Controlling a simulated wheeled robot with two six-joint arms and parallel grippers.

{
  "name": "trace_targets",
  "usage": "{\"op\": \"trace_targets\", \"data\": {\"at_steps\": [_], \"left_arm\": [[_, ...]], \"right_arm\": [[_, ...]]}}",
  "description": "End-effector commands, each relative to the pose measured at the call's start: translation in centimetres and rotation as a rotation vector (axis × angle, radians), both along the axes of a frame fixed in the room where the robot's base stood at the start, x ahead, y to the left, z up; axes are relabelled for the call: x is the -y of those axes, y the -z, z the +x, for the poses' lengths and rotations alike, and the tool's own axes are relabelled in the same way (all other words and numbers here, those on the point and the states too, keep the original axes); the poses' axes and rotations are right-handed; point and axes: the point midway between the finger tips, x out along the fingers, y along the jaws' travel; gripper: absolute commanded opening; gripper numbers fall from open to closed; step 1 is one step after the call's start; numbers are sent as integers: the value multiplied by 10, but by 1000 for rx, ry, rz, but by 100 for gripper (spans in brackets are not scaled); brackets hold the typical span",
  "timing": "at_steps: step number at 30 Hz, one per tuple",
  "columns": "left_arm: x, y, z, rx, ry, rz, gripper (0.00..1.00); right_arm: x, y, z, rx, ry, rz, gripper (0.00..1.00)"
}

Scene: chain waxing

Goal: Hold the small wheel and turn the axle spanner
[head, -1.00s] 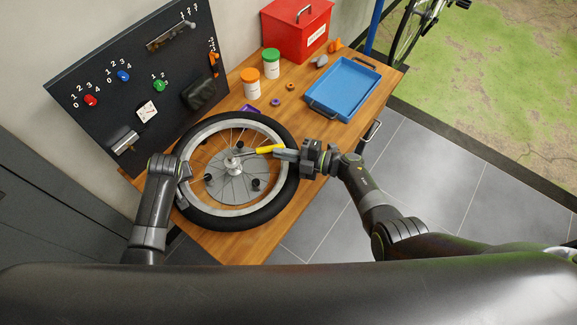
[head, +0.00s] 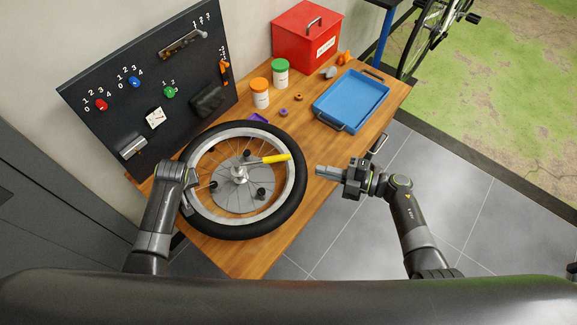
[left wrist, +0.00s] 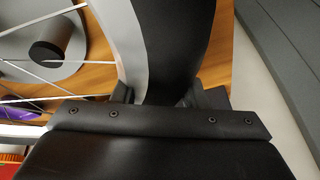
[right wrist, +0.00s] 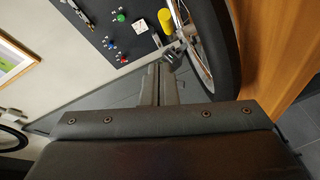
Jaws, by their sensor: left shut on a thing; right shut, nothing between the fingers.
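The small wheel (head: 282,206) lies flat on the wooden bench, with a black tyre, pale rim and spokes over a grey disc. The axle spanner, with a yellow handle (head: 275,158), sits at the hub and points right, its handle end over the rim. In the right wrist view the yellow handle (right wrist: 165,20) shows at the top. My left gripper (head: 188,190) is shut on the wheel's left edge; the left wrist view shows the tyre (left wrist: 175,40) between its fingers. My right gripper (head: 322,171) is shut and empty, to the right of the wheel, apart from the spanner.
A blue tray (head: 352,98), a red box (head: 306,35) and orange-lidded and green-lidded jars (head: 260,95) stand on the bench behind the wheel. A black board (head: 150,85) with knobs stands at the back left. Floor is clear right of the bench.

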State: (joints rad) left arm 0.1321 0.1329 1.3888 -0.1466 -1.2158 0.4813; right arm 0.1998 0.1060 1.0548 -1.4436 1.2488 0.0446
Motion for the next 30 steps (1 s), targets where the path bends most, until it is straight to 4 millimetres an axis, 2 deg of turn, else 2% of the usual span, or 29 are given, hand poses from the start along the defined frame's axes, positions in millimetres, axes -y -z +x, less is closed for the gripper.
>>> {"op": "trace_targets", "data": {"at_steps": [5,15,21,26,30], "left_arm": [[1,0,0,2,-1,-2,0],[1,0,1,2,-1,-3,0],[1,0,1,2,-1,-3,0],[1,0,1,3,0,-4,0],[1,0,1,2,0,-4,0]], "right_arm": [[6,0,-4,-1,3,-8,0],[-14,-3,-37,-3,88,-110,0],[-16,-13,-51,5,167,-166,0],[-16,-18,-55,9,205,-186,0],[-23,-17,-51,10,214,-189,0]]}}
